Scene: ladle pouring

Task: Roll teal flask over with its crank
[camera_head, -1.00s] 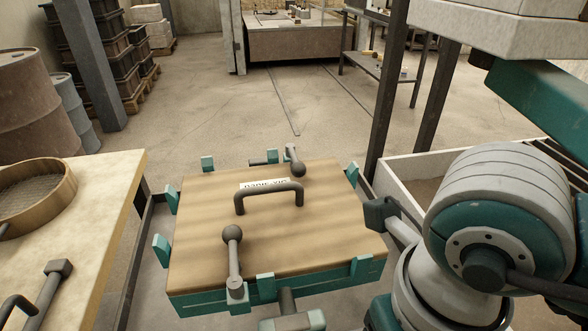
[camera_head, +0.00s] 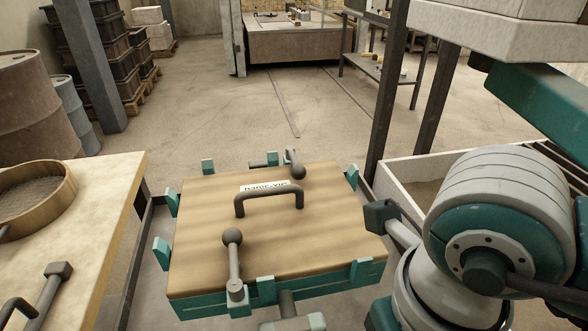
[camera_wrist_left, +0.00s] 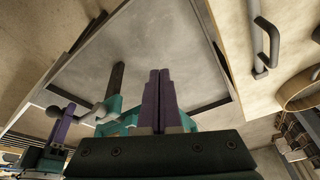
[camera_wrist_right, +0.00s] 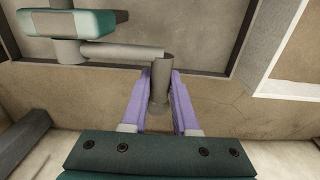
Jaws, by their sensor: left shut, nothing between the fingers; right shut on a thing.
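The flask (camera_head: 205,306) is a teal-framed box with a wooden top, an arch handle (camera_head: 268,190) and ball-ended levers, one ball (camera_head: 232,236) near its front. Its top faces up. At its near side a grey shaft (camera_head: 288,303) meets a teal block (camera_head: 292,324); the rest is cut off below. In the right wrist view, a grey crank arm (camera_wrist_right: 125,51) joins an upright grip post (camera_wrist_right: 161,75). My right gripper (camera_wrist_right: 160,103) is shut around that post. My left gripper (camera_wrist_left: 158,78) is shut and empty, with its fingertips together. Both grippers are outside the head view.
A bench (camera_head: 105,225) with a sieve (camera_head: 45,190) stands at left. A pale open-topped box (camera_head: 400,190) and dark posts (camera_head: 388,105) stand at right. Barrels (camera_head: 35,105) and stacked crates (camera_head: 100,50) are behind left. The floor (camera_head: 240,100) beyond the flask is clear.

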